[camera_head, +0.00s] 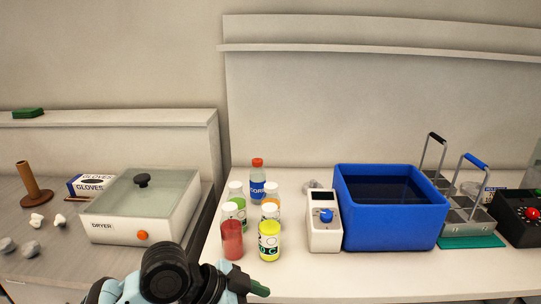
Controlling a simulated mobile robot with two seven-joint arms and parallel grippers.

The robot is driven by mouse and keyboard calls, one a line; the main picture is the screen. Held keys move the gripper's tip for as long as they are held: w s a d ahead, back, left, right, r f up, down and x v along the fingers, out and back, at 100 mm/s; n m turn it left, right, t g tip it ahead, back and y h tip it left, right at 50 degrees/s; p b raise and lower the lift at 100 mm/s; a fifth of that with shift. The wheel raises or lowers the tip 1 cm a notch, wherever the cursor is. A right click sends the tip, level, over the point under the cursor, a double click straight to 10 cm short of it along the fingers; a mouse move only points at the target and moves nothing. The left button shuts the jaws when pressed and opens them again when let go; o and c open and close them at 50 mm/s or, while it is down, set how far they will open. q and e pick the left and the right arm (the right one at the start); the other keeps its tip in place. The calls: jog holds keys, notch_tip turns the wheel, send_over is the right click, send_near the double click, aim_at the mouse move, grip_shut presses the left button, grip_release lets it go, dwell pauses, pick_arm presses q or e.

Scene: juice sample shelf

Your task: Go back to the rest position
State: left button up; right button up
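My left gripper (258,288) shows at the bottom edge, left of centre, pointing right. Its arm comes in from the lower left. The fingertips look dark green and overlap, so I cannot tell whether they are open or shut. It is in front of a group of juice bottles on the white bench. Among them are a red jar (232,240), a yellow-green jar (269,241) and a blue-labelled bottle with a red cap (257,182). My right gripper is not in view.
A white dryer (119,230) stands on the left bench. A white device with a blue knob (324,235), a blue tub (390,228), wire carriers (468,226) and a black box with a red button (516,222) stand to the right. The right front bench is clear.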

pick_arm(q)
jog(key=s+a+f+n+t+y, duration=0.1)
jog(key=s+a+f+n+t, duration=0.15)
jog(key=f, duration=0.45)
jog(key=s+a+f+n+t+y, duration=0.1)
jog(key=a+f+n+t, duration=0.2)
jog(key=f, duration=0.4)
jog(key=s+a+f+n+t, duration=0.1)
jog(key=s+a+f+n, duration=0.1)
jog(key=f+n, duration=0.35)
jog(key=s+a+f+n+y, duration=0.1)
jog(key=s+a+f+y, duration=0.1)
jog(key=s+a+f, duration=0.3)
jog(key=s+a+f+y, duration=0.3)
jog(key=s+a+f, duration=0.3)
jog(key=s, duration=0.7)
jog(key=shift+n+y+p, duration=0.3)
jog(key=shift+n, duration=0.1)
jog(key=shift+a+t, duration=0.1)
jog(key=shift+t, duration=0.15)
